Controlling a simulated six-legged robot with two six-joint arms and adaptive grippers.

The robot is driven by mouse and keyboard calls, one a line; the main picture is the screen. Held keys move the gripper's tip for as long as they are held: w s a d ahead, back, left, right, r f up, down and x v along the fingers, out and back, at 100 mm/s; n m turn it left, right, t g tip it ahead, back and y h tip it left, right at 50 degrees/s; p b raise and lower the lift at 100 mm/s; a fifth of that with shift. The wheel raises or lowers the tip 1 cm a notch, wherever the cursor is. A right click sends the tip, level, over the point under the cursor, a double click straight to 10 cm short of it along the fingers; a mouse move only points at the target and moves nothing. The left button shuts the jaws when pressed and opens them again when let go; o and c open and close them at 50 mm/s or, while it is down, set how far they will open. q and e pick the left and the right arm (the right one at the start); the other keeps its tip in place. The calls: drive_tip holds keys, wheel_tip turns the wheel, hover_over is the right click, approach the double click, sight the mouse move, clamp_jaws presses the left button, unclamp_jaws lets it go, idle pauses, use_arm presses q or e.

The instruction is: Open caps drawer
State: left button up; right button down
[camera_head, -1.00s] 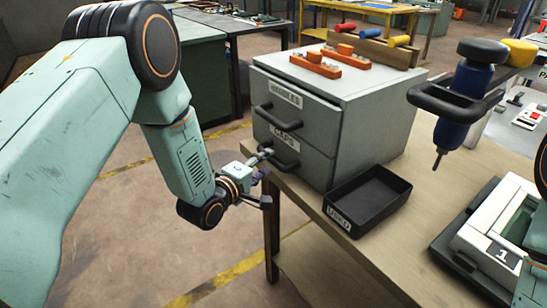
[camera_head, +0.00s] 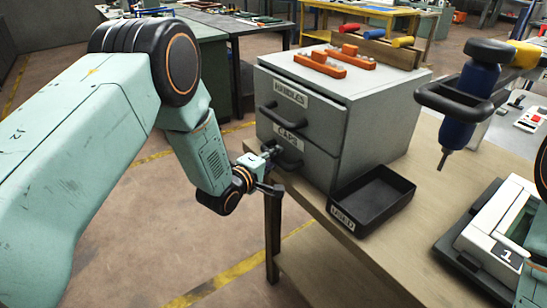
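The grey drawer cabinet (camera_head: 345,115) stands on the wooden table with two closed drawers. The lower drawer (camera_head: 310,163) carries the label CAPS, and the upper one (camera_head: 318,124) is labelled HANDLES. Each has a dark bar handle. My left gripper (camera_head: 275,167) is at the lower handle (camera_head: 292,162), coming from the left. Its fingers are spread, one high and one low, and partly overlap the handle in view. I cannot tell whether they touch it. My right gripper is not in view; only bits of my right arm show at the right edge.
A black bin (camera_head: 372,203) labelled USED sits right of the drawer fronts. Orange parts (camera_head: 320,64) lie on the cabinet top. A blue screwdriver (camera_head: 467,95) hangs at the right, above a white fixture (camera_head: 490,235) marked 1. Floor left of the table is free.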

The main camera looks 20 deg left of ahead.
use_arm(q)
drive_tip(key=shift+d, duration=0.2)
drive_tip(key=c, duration=0.3)
drive_tip(key=shift+a, duration=0.2)
clamp_jaws()
